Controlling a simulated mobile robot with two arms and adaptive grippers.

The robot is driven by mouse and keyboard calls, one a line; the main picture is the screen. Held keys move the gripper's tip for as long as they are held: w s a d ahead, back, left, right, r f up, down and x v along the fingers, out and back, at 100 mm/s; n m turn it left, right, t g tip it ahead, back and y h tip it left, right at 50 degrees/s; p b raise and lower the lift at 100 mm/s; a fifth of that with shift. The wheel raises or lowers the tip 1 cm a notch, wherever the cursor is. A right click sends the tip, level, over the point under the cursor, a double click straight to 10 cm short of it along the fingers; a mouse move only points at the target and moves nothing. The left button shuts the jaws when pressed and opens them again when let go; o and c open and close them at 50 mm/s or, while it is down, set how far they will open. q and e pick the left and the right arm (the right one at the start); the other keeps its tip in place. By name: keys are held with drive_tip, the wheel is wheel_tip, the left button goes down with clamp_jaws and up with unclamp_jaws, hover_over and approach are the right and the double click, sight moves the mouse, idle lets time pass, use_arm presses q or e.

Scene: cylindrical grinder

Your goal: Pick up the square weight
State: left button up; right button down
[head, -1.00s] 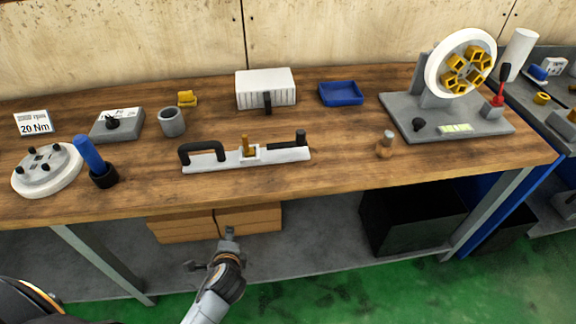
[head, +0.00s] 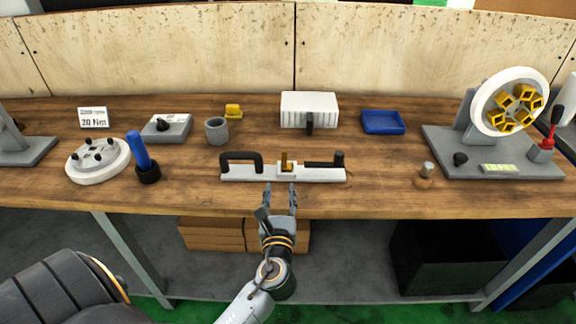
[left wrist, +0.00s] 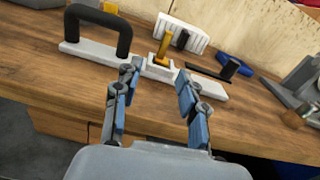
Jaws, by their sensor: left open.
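No thing is plainly marked as the square weight. A small yellow block (head: 233,111) sits at the back of the wooden table. A grey square block with a black knob (head: 168,128) lies left of it. A white bar tool (head: 252,173) with a black handle and an upright yellow piece (head: 286,161) lies near the front edge. My left gripper (head: 280,190) is open and empty, just in front of the bar. In the left wrist view its fingers (left wrist: 158,72) point at the bar's middle. My right gripper is not seen.
The wooden table (head: 380,195) also holds a grey cup (head: 217,130), a white ribbed box (head: 309,108), a blue tray (head: 383,122), a blue-handled tool (head: 139,152), a round white plate (head: 97,160) and a wheel stand (head: 475,160). A knobbed wooden piece (head: 425,177) stands front right.

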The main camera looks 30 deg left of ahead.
sight(284, 158)
use_arm(q)
drive_tip(key=shift+m, duration=0.3)
drive_tip(key=x, duration=0.5)
drive_tip(key=p+x, duration=0.1)
drive_tip(key=x, duration=0.2)
drive_tip(key=shift+w+d+r, duration=0.1)
drive_tip(key=shift+d+r, duration=0.1)
drive_tip(key=shift+r, duration=0.05)
drive_tip(key=shift+p+x, duration=0.3)
drive_tip(key=shift+x, duration=2.75)
drive_tip(key=shift+w+d+r, duration=0.1)
drive_tip(key=shift+d, duration=0.1)
drive_tip(key=shift+c, duration=0.4)
clamp_jaws()
